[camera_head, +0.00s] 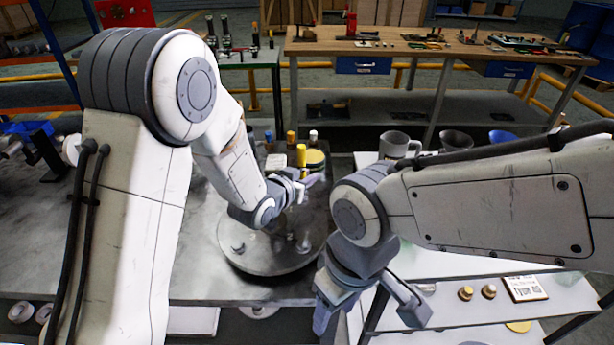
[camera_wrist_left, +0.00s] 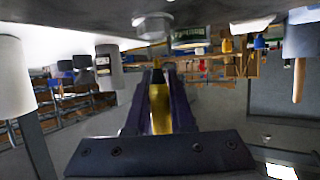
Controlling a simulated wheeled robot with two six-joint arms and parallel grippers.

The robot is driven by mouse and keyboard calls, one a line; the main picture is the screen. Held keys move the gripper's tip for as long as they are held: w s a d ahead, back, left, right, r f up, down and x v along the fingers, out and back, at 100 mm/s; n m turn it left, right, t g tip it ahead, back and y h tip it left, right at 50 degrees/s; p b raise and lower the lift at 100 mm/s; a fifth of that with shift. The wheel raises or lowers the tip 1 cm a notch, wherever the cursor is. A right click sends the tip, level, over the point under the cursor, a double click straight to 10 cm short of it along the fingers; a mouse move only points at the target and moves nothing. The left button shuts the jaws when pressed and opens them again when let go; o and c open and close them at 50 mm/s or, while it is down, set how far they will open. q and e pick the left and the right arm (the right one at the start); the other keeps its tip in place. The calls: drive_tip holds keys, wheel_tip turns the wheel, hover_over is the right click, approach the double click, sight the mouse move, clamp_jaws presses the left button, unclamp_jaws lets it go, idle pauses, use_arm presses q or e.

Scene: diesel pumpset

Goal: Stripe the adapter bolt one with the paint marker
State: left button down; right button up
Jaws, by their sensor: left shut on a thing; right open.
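My left gripper (camera_head: 302,188) is above the far part of a round grey adapter plate (camera_head: 262,262) lying on the metal table. In the left wrist view its two dark fingers (camera_wrist_left: 158,80) are shut on a yellow paint marker (camera_wrist_left: 160,108), whose dark tip points away from the palm. Several bolt heads stand on the plate, including one at the left (camera_head: 237,247) and one at the right (camera_head: 303,246). In the wrist view a bolt head (camera_wrist_left: 153,26) shows beyond the marker, apart from it. I cannot tell which is bolt one. My right gripper (camera_head: 368,308) is open and empty, right of the plate.
Yellow-capped containers (camera_head: 301,155) and a yellow-topped tin (camera_head: 315,160) stand behind the plate. A grey mug (camera_head: 398,145) and other cups stand at the back right. A shelf with brass-coloured caps (camera_head: 465,293) is below right. A wooden workbench (camera_head: 430,48) stands beyond.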

use_arm(q)
drive_tip(key=shift+f+b, duration=0.35)
drive_tip(key=shift+f, duration=0.4)
drive_tip(key=shift+w+f, duration=0.1)
idle(0.4)
drive_tip(key=shift+s+f+b, duration=0.25)
drive_tip(key=shift+s+b, duration=0.1)
drive_tip(key=shift+b, duration=0.05)
idle(1.1)
drive_tip(key=shift+w+r+b, duration=0.2)
drive_tip(key=shift+r+b, duration=0.2)
drive_tip(key=shift+r, duration=0.25)
idle(3.9)
drive_tip(key=shift+r, duration=0.2)
idle(0.5)
